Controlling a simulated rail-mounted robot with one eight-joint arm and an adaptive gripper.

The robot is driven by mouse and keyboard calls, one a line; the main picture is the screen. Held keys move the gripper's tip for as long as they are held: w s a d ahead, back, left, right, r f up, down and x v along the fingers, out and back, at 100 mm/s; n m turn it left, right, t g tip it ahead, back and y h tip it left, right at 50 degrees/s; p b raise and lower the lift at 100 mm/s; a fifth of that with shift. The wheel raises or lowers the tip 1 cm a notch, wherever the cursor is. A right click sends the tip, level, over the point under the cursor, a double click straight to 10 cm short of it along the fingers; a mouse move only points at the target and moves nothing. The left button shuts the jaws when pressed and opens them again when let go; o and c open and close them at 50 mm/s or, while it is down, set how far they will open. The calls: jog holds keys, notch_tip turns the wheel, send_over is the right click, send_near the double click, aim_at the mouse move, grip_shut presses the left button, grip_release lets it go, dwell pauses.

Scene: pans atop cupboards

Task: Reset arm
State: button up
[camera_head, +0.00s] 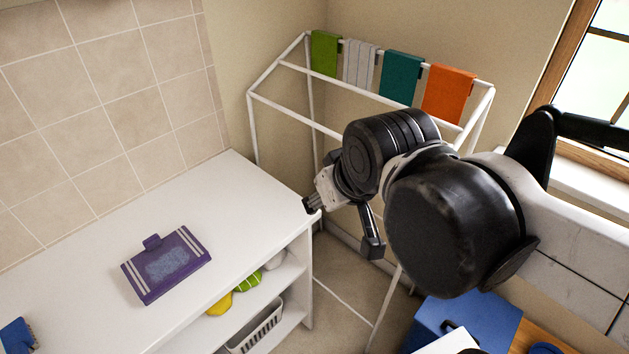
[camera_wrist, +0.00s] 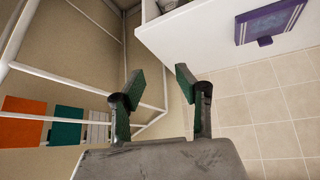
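My gripper (camera_head: 342,225) is beside the front right corner of the white shelf unit, in front of the drying rack, in the head view. Its two fingers are spread apart with nothing between them. The wrist view also shows the gripper (camera_wrist: 160,82) with both fingers apart and empty. My black and white arm reaches in from the right of the head view and hides part of the rack.
A white shelf unit (camera_head: 95,240) carries a purple book-like item (camera_head: 165,265) and a blue item (camera_head: 17,336). A white drying rack (camera_head: 285,107) holds green, grey, teal and orange cloths. A blue box (camera_head: 440,318) stands at the lower right. A window is at the right.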

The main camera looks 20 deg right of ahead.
jog(key=shift+s+d+f+m, duration=0.4)
jog(key=shift+s+m, duration=0.1)
jog(key=shift+s, duration=0.05)
notch_tip(320, 180, down, 5)
jog(key=b, duration=0.5)
jog(key=shift+r, duration=0.1)
